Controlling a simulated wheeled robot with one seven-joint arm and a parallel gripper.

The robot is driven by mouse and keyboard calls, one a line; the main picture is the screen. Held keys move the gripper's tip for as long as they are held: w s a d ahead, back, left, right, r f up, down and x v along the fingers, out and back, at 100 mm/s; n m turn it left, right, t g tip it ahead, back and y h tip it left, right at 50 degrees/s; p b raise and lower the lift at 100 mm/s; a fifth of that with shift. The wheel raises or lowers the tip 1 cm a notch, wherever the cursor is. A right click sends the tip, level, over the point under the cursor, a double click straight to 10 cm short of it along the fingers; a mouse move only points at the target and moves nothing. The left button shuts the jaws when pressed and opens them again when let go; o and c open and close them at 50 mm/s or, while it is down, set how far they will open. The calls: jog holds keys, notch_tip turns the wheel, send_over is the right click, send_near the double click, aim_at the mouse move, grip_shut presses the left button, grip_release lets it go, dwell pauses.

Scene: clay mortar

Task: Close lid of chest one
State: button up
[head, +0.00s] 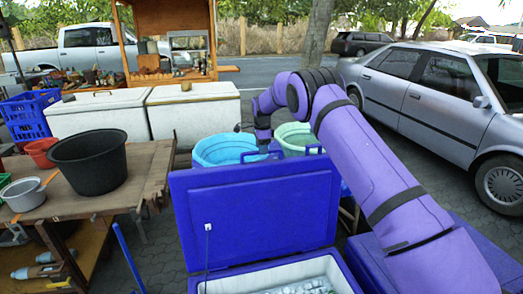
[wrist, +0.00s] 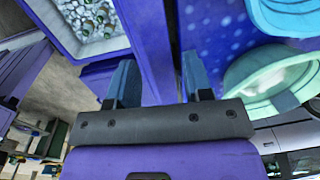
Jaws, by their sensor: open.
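The blue chest has its lid (head: 255,215) raised steeply, with its broad face toward the head camera. Below it, the white-lined chest (head: 335,268) holds ice and bottles; its open inside (wrist: 65,12) also shows at the upper left of the wrist view. My gripper (wrist: 159,82) is open, with its two blue fingers spread apart. A blue edge, seemingly of the lid, runs between the fingers in the wrist view; I cannot tell if they touch it. In the head view my arm reaches over to the far side of the lid, and the fingers are hard to make out.
A turquoise tub (head: 222,150) and a pale green tub (head: 296,135) stand behind the lid. Another blue chest (head: 480,245) is at the right, partly behind my arm. A wooden table (head: 110,195) with a black tub (head: 88,160) stands at the left. White freezers and parked cars are farther back.

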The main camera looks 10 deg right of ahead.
jog(key=shift+f, duration=0.6)
grip_shut()
